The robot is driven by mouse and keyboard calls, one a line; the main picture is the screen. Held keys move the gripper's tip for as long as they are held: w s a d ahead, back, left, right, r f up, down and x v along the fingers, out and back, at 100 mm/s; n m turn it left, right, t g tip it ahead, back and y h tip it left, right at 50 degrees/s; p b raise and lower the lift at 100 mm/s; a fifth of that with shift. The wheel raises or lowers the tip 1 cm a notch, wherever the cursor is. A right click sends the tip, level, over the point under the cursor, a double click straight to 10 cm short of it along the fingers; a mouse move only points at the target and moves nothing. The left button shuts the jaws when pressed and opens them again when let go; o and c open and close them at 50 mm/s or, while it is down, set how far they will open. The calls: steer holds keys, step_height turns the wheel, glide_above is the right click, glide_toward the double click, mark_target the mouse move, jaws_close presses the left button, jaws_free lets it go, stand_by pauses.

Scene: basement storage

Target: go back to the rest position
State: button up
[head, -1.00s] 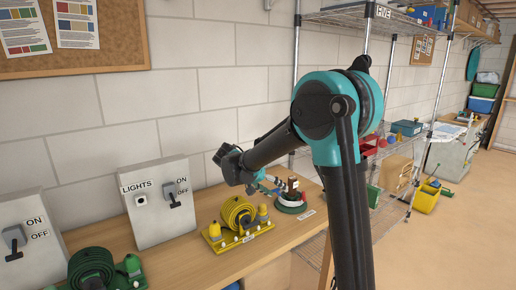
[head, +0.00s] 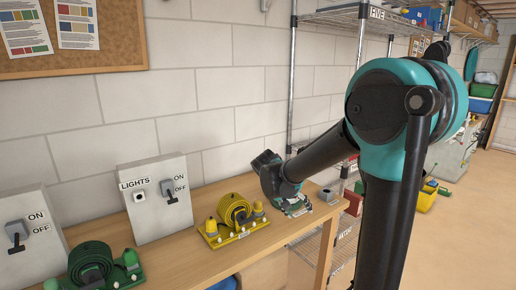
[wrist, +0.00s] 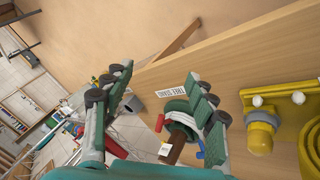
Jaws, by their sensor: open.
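My gripper (head: 297,207) is at the right end of the wooden bench (head: 180,262), reaching down from the teal elbow of my arm. In the wrist view my gripper (wrist: 163,80) has its two finger rows spread wide apart. Between and beyond them is a round green and white item (wrist: 180,108) with a brown block (wrist: 172,147) by it; I cannot tell whether the fingers touch it. In the head view my gripper mostly hides this item. Nothing is clearly held.
A yellow coil on a yellow base (head: 236,215) and a green coil (head: 90,262) stand on the bench. A grey LIGHTS switch box (head: 155,200) leans near the wall. A wire shelf (head: 345,20) rises behind my arm. Open floor (head: 470,210) lies at the right.

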steer(key=s+d+f+y, duration=0.1)
steer(key=s+f+y, duration=0.1)
steer(key=s, duration=0.4)
steer(key=s+d+f+n+y, duration=0.1)
steer(key=s+d+f+y, duration=0.1)
steer(key=s+f, duration=0.2)
steer(key=s+d+f+n+t+y, duration=0.1)
steer(key=s+f, duration=0.2)
steer(key=s, duration=0.6)
steer(key=shift+s+d+f+y, duration=0.15)
steer(key=shift+d+f+y, duration=0.15)
steer(key=shift+d+y, duration=0.1)
